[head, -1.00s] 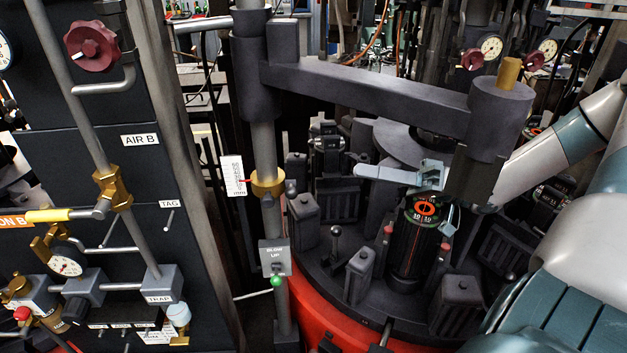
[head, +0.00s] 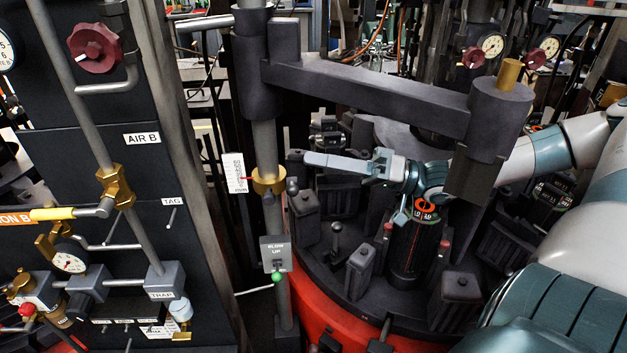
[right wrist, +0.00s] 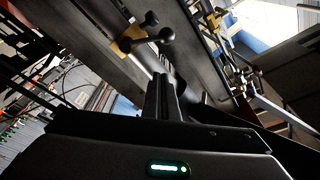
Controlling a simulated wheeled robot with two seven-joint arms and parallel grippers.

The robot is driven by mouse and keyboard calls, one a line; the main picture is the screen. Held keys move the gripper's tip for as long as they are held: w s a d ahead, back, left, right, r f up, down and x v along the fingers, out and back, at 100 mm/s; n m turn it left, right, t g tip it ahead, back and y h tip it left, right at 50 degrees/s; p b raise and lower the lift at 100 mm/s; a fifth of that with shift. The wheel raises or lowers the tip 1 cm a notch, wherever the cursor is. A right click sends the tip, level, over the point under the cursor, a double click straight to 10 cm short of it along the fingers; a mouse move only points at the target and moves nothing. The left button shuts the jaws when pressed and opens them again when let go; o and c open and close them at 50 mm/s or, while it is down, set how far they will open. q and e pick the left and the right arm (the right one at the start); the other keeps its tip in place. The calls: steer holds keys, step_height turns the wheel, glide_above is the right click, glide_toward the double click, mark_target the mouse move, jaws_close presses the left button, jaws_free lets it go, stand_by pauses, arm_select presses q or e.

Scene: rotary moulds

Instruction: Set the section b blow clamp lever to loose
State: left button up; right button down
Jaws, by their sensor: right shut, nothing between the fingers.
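The brass clamp collar (head: 266,181) sits on the grey vertical post, with a red pointer beside a white scale card (head: 235,172). A dark ball-ended lever (head: 292,186) shows at the collar's right side. In the right wrist view the brass collar (right wrist: 127,38) and its dark ball-ended lever (right wrist: 150,30) lie just beyond my fingers. My right gripper (head: 307,159) is shut and empty. Its fingers point left, a little above and right of the lever, and look apart from it. The lever's set position cannot be read. My left gripper is not in view.
A thick dark arm (head: 370,92) spans above my right gripper. Below are dark mould blocks (head: 360,270) on a red-rimmed table (head: 305,300). A BLOW UP box (head: 276,253) with a green knob is lower on the post. A valve panel (head: 140,200) stands left.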

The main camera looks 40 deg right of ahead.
mark_target(292, 188)
steer(key=shift+s+a+f, duration=0.35)
steer(key=shift+a+f, duration=0.3)
steer(key=shift+a, duration=0.05)
steer(key=shift+s+a+f, duration=0.3)
steer(key=shift+a+f, duration=0.3)
steer(key=shift+a, duration=0.1)
steer(key=shift+f+n, duration=0.1)
steer(key=shift+n, duration=0.2)
